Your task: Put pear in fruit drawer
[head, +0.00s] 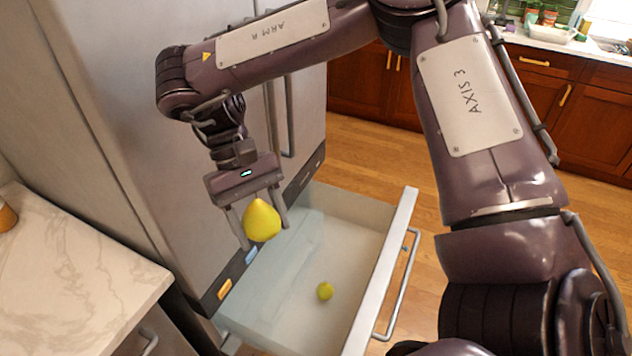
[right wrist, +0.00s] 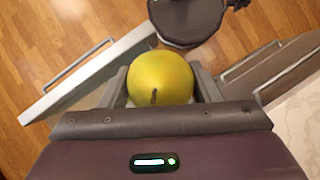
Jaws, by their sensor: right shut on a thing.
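The yellow pear (head: 262,222) is between the fingers of my right gripper (head: 262,226), which is shut on it. It also shows in the right wrist view (right wrist: 159,78), held between the two fingers of the right gripper (right wrist: 160,85). In the head view the pear hangs above the open fruit drawer (head: 401,225), towards its left side near the fridge front. A small yellow-green round fruit (head: 325,291) lies on the drawer floor. My left gripper is not in view.
The fridge (head: 120,110) stands behind and left of the drawer. A marble counter (head: 70,270) is at the left front. The drawer's bar handle (head: 405,285) sticks out to the right over the wood floor (head: 365,160). Much of the drawer floor is bare.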

